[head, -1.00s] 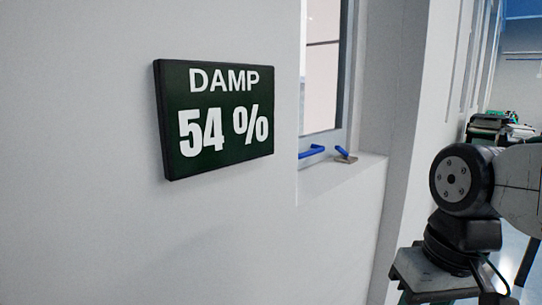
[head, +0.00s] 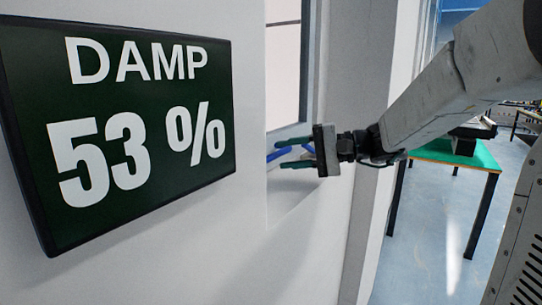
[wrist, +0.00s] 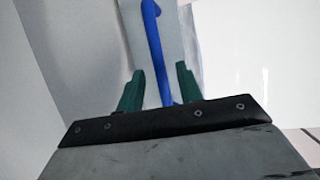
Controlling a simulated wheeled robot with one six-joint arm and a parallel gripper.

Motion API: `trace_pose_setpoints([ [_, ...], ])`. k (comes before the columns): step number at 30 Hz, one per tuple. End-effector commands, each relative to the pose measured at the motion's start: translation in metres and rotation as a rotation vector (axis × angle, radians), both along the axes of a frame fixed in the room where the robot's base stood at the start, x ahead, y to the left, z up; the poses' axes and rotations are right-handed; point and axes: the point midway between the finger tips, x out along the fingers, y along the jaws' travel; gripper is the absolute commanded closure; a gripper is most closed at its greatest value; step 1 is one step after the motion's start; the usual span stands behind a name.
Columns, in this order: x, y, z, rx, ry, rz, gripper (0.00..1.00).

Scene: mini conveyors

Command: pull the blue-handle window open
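The window (head: 283,75) is set in a recess of the white wall, right of the display. Its blue handle (head: 277,155) sits low on the grey frame, partly hidden by my gripper (head: 291,152). In the wrist view the blue handle (wrist: 154,40) runs down between the two green fingers of my gripper (wrist: 158,88). The fingers are apart, with a gap showing on each side of the handle. I cannot tell from the head view how deep the handle sits between them.
A dark display (head: 125,130) reading "DAMP 53 %" hangs on the wall left of the window. The recess's side wall (head: 355,70) stands close to my arm. A green-topped table (head: 460,153) is behind on the right, with open floor around it.

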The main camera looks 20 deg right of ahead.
Motion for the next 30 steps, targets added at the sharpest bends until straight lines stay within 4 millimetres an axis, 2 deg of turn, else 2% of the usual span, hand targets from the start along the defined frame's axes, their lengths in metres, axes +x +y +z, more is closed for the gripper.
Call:
trace_pose_setpoints([
  [3,0.009,0.018,-0.004,0.0,0.002,0.005,0.64],
  [7,0.017,0.03,-0.006,-0.001,0.002,0.003,0.64],
  [18,0.021,0.036,-0.008,-0.002,0.001,0.001,0.64],
  [19,0.021,0.036,-0.008,-0.002,0.001,0.001,0.7],
  [22,0.021,0.036,-0.008,-0.002,0.001,0.001,0.97],
  [23,0.021,0.036,-0.008,-0.002,0.001,0.001,1.0],
  [27,0.021,0.035,-0.008,-0.002,0.001,0.0,1.0],
  [30,0.029,0.034,-0.008,0.005,-0.007,-0.006,1.0],
])
